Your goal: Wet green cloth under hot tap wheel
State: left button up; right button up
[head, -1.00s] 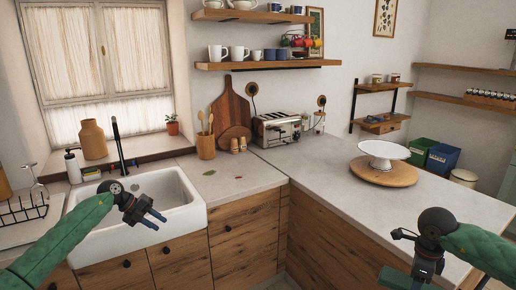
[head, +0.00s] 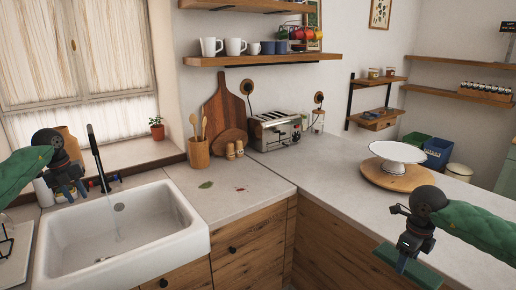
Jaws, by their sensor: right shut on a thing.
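The green cloth (head: 408,267) is a flat green piece held in my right gripper (head: 404,258), which is shut on it in front of the right counter. The black tap (head: 96,158) rises behind the white sink (head: 203,246). Small red and blue parts, apparently the tap wheels (head: 107,183), show at its base. A faint thin streak, looking like running water (head: 117,229), shows above the basin. My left gripper (head: 72,192) is empty, its fingers apart and pointing down, just left of the tap base. Whether it touches a wheel I cannot tell.
A wooden utensil pot (head: 198,153), cutting boards and a toaster (head: 275,130) stand at the back. A white cake stand (head: 397,154) is on the right counter.

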aim_at(90, 185)
jog(key=i+j, duration=1)
